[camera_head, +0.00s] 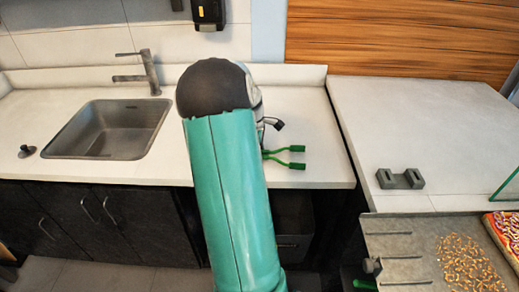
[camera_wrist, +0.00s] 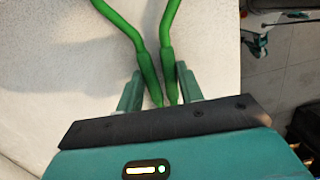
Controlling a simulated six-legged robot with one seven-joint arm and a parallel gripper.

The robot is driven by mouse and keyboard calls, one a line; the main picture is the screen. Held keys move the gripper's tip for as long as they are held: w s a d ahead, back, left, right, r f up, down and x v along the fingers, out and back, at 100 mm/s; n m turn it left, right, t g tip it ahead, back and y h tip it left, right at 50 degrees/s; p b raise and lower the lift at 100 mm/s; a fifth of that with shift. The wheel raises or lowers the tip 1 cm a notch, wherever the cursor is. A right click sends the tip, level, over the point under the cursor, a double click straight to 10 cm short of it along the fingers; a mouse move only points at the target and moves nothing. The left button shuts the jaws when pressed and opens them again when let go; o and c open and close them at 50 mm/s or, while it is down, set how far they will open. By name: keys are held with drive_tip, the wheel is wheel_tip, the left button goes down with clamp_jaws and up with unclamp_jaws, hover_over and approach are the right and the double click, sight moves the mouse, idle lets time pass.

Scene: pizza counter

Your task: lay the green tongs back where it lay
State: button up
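The green tongs (camera_head: 285,157) show at the right of my arm in the head view, over the white counter near its front edge. Their two arms spread to the right. In the wrist view the tongs (camera_wrist: 148,68) run from the top edge down to my gripper (camera_wrist: 160,90), and their arms come close together there. The teal fingers stand on both sides of this narrow part and appear shut on it. The far ends are out of the wrist view. I cannot tell whether the tongs touch the counter.
A sink (camera_head: 112,130) with a tap (camera_head: 148,72) is at the left. A grey notched block (camera_head: 400,179) stands on the right counter (camera_head: 425,125). A metal tray (camera_head: 395,245) with loose topping is at the lower right. The counter right of the tongs is bare.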

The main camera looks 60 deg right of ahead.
drive_tip(key=shift+f, duration=0.25)
idle(0.3)
drive_tip(key=o, duration=0.6)
wheel_tip(320, 180, up, 14)
drive_tip(key=w, duration=0.2)
drive_tip(key=shift+a+f, duration=0.2)
drive_tip(key=shift+a, duration=0.2)
